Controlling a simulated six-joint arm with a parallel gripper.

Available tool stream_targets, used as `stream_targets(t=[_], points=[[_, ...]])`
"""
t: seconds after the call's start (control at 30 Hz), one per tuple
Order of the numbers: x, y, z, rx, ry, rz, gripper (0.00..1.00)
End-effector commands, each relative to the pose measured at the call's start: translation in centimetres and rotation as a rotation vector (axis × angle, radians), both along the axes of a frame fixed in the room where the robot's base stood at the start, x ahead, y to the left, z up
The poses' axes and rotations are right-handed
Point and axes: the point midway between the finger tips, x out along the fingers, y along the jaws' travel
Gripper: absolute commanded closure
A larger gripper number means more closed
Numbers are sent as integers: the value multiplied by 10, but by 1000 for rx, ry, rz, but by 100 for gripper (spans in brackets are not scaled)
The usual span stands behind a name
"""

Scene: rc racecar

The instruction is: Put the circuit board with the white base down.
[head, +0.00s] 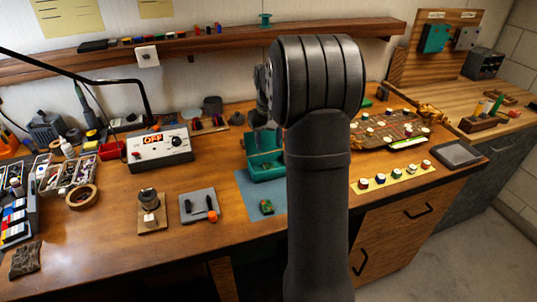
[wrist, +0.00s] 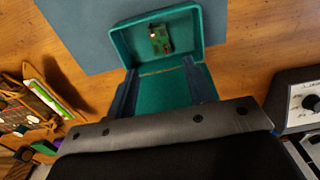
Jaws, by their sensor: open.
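A teal open box (head: 266,168) stands on a blue mat in the head view, with an upright teal part behind it. In the wrist view the teal box (wrist: 121,48) holds a small green circuit board (wrist: 160,38) lying inside it. No white base is clearly visible on this board. A small green piece (head: 266,207) with an orange spot lies on the mat in front of the box; I cannot tell what it is. My gripper (wrist: 163,82) is open, its two dark fingers apart over teal surface, with nothing seen between them. The board is beyond the fingertips. In the head view its fingers are hidden.
The blue mat (head: 250,189) lies on the wooden bench. A power supply (head: 158,148) reading OFF stands left. A grey plate (head: 199,204) with tools is nearer. A brown board (head: 388,131) with parts and a yellow strip (head: 392,179) lie right. A shelf runs behind.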

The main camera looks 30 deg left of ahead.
Motion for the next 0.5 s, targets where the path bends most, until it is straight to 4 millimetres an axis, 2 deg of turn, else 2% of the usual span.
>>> stream_targets(t=[0.1,0.2,0.5], points=[[0,0,20,1,-2,0,52],[0,0,29,1,-1,0,52],[0,0,34,-1,1,0,52]])
